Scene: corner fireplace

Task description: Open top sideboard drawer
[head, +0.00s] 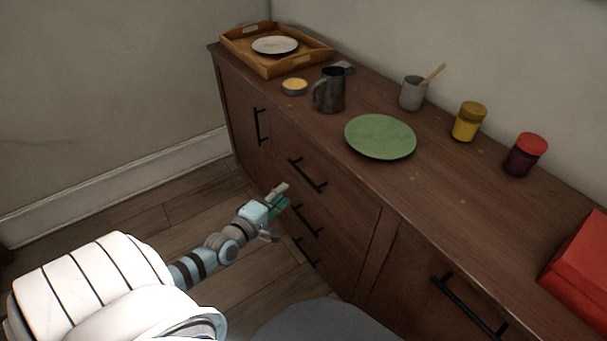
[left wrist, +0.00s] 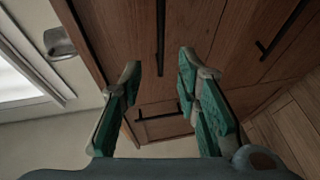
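The dark wood sideboard (head: 350,225) runs along the wall, with a stack of drawers in its middle. The top drawer (head: 335,190) looks closed and has a black bar handle (head: 307,175). My left gripper (head: 278,196) is in front of the drawer stack, just below that handle in the head view. In the left wrist view my left gripper (left wrist: 160,70) is open, its green-padded fingers apart. A black handle (left wrist: 160,35), apparently the top drawer's, lies ahead between the fingertips. I cannot tell whether they touch it. My right gripper is not in view.
On the sideboard stand a wooden tray (head: 262,62) with a plate, a dark mug (head: 331,92), a green plate (head: 380,137), a grey cup (head: 412,93), two jars and a red box (head: 582,262). Lower drawer handles (head: 321,220) are close to the gripper. Floor to the left is clear.

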